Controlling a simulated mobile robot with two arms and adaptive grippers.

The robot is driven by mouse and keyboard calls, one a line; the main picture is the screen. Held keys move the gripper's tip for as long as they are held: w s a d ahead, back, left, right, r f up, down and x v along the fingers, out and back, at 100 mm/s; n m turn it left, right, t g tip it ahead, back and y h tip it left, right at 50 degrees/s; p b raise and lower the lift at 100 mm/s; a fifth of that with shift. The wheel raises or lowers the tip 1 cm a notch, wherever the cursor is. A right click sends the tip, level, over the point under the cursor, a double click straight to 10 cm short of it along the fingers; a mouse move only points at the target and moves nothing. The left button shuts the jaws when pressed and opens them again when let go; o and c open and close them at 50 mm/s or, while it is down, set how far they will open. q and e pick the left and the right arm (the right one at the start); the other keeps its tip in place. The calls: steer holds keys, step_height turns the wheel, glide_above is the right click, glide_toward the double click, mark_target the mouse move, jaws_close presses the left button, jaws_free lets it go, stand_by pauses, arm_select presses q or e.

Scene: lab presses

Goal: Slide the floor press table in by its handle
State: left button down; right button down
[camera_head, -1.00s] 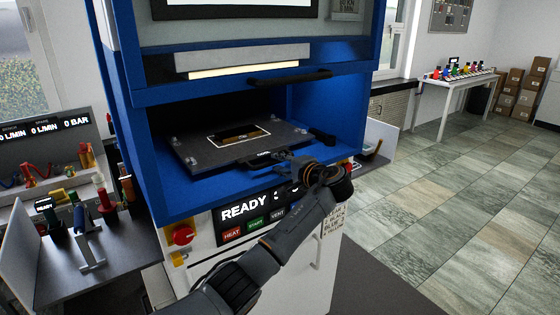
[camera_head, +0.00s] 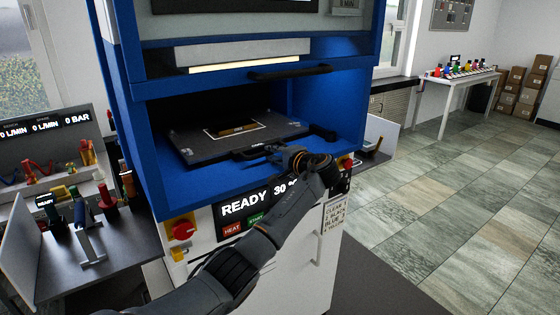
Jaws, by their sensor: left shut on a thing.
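The press table (camera_head: 195,148) is a dark flat plate inside the blue opening of the floor press (camera_head: 160,85). It carries a white-outlined rectangle with a brownish piece (camera_head: 238,129) in it. A dark handle (camera_head: 243,155) sits at the table's front edge. My left gripper (camera_head: 268,151) is at this handle, shut on it, with its arm rising from the bottom of the view. The gripper partly covers the handle, so its exact hold is hard to see. My right gripper is not in view.
A raised guard with a dark bar handle (camera_head: 290,71) hangs above the opening. Below is a control panel reading READY (camera_head: 245,206) with a red knob (camera_head: 182,230). The floor at right (camera_head: 450,200) is clear.

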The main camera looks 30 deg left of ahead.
arm_select(q)
steer(key=shift+w+a, duration=0.3)
steer(key=shift+a, duration=0.4)
steer(key=shift+d+r, duration=0.1)
steer(key=shift+r, duration=0.1)
steer(key=c, duration=1.7)
jaws_free()
steer(key=shift+o, duration=0.4)
steer(key=shift+f, duration=0.15)
steer(key=v, duration=1.1)
steer(key=shift+s+d, duration=0.2)
steer(key=shift+d, duration=0.05)
